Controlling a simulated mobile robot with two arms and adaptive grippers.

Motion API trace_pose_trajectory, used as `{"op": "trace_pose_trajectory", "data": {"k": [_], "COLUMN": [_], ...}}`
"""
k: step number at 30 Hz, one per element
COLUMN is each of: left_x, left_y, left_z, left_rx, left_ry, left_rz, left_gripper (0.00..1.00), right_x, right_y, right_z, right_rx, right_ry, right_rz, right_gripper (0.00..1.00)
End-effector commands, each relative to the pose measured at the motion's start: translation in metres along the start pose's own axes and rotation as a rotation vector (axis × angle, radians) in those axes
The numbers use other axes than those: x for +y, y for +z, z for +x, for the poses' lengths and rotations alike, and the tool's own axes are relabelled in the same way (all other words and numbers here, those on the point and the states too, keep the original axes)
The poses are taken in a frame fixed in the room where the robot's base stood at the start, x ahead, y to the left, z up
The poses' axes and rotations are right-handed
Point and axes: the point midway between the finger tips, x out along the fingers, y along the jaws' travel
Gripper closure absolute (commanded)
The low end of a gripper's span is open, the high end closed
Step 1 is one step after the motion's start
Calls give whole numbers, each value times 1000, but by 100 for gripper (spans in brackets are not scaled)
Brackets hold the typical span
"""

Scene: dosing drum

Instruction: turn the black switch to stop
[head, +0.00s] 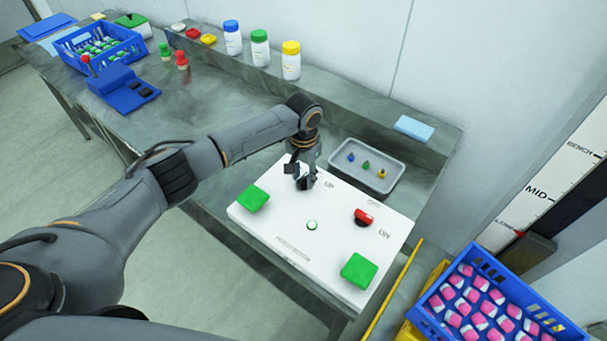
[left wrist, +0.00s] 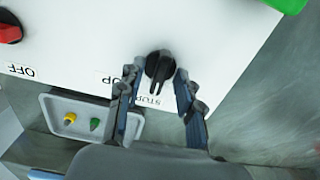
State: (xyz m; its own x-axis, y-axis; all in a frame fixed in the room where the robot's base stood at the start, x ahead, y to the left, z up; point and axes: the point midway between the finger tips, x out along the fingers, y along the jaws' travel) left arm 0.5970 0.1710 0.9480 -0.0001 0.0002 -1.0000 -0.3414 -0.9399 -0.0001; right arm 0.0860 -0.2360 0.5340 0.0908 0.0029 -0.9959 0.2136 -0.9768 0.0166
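The black switch (left wrist: 160,66) sits on the white panel (left wrist: 215,45) in the left wrist view. The narrow end of its knob points down in that picture, towards a printed STOP label (left wrist: 144,100); I cannot tell its exact setting. My left gripper (left wrist: 159,72) is open, with one finger on either side of the switch; contact is not clear. In the head view my left gripper (head: 303,181) is low over the far left part of the panel (head: 290,238) and hides most of the switch. My right gripper is not in view.
The panel also bears a red switch (head: 363,217), two green pads (head: 253,199) (head: 358,270) and a small round button (head: 312,225). A grey tray (head: 395,188) with small coloured pieces stands close behind. A blue crate (head: 436,312) is at lower right.

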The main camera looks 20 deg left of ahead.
Motion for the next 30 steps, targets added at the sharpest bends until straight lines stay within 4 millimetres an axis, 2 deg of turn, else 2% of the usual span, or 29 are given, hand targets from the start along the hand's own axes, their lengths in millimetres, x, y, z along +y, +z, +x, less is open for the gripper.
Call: {"op": "trace_pose_trajectory", "data": {"k": [5,15,18,24,30], "left_x": [0,-1,0,0,0], "left_y": [-1,-1,-1,-1,0], "left_z": [-16,-87,-102,-118,-120], "left_rx": [2,4,3,1,0], "left_ry": [0,0,0,0,0], "left_rz": [0,0,-1,0,0], "left_gripper": [64,64,64,64,64], "right_x": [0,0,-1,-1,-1], "right_y": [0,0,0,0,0], "right_z": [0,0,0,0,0], "right_rx": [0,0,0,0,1], "right_ry": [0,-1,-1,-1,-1], "right_rz": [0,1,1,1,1], "right_gripper": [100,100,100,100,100]}}
